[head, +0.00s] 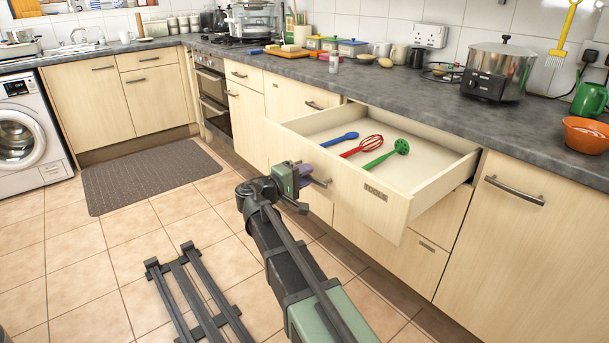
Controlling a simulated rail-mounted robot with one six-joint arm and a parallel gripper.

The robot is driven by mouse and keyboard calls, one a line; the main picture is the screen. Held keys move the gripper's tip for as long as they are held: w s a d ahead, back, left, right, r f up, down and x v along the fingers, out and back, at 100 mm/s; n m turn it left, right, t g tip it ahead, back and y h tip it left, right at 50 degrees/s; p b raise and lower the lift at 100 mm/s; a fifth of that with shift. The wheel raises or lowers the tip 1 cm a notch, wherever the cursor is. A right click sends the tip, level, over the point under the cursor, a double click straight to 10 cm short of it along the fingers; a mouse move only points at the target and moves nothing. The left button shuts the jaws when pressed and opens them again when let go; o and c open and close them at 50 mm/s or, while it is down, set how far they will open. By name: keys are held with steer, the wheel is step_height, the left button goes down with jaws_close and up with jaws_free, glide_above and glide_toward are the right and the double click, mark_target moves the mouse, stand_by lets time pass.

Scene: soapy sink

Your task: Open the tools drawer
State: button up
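The tools drawer (345,188), pale wood with a small label reading "TOOLS" (375,192), is pulled well out from under the worktop. Inside lie a blue spoon (338,138), a red whisk (365,146) and a green slotted tool (387,155). My gripper (308,186) is at the left part of the drawer front, right by its bar handle (321,182). Part of the handle is hidden by the gripper. I cannot tell whether the fingers are closed on the handle or only beside it.
Closed cupboards and drawers flank the open drawer, including a right-hand cupboard with a bar handle (514,190). The worktop above holds a steel cooker (497,72) and an orange bowl (586,134). A dark mat (148,176) lies on the tiled floor, which is otherwise mostly clear at left.

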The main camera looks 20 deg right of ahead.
steer(key=shift+o, duration=1.4)
steer(key=v, duration=1)
steer(key=shift+a, duration=0.35)
steer(key=shift+s, duration=0.1)
